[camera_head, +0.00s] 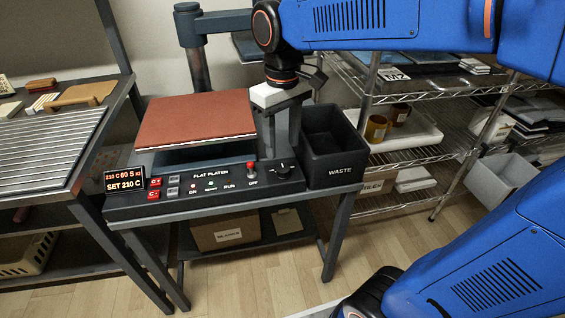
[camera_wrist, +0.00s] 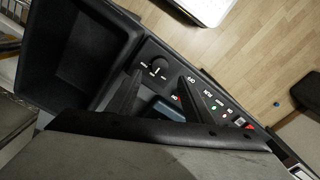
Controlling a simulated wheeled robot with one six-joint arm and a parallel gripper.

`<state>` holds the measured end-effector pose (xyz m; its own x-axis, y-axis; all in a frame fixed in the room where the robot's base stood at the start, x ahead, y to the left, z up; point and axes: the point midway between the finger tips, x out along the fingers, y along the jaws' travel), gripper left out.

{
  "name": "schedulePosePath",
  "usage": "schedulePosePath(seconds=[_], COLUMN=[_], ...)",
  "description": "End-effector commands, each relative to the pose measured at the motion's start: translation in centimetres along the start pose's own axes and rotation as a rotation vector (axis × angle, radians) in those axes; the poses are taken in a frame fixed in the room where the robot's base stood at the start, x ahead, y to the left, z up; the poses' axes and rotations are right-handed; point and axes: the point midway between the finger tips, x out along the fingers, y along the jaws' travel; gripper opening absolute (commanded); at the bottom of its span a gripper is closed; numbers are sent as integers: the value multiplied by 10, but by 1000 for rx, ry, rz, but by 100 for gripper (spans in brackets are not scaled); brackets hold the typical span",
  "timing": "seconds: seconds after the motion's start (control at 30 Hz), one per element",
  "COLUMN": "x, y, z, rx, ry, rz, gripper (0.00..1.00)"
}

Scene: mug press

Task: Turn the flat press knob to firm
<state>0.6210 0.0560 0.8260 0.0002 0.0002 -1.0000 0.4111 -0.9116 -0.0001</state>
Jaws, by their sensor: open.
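The press knob (camera_head: 282,169) is a round black dial at the right end of the flat platen's control panel. It also shows in the wrist view (camera_wrist: 158,71), with small white labels along one side that are too small to read surely. Which label it points at I cannot tell. My gripper (camera_head: 281,146) points down above the knob, with its two dark fingers apart. In the wrist view the fingertips (camera_wrist: 160,77) lie on either side of the knob, seemingly above it. Nothing is between them, and I see no contact.
A red-tipped lever (camera_head: 251,168) stands left of the knob, marked OFF. The black waste bin (camera_head: 333,148) rises close on the right. The red-brown platen (camera_head: 197,122) is behind the panel. Wire shelves stand at right.

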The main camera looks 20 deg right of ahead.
Motion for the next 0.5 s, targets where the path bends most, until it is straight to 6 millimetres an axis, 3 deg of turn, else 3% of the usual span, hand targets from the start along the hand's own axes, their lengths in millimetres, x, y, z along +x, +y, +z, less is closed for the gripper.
schedulePosePath(seconds=[0.3, 0.5], x=[52, 68], y=[0, 0], z=[0, 0], rx=[0, 0], ry=[-3, -1], rz=[0, 0], gripper=[46, 46])
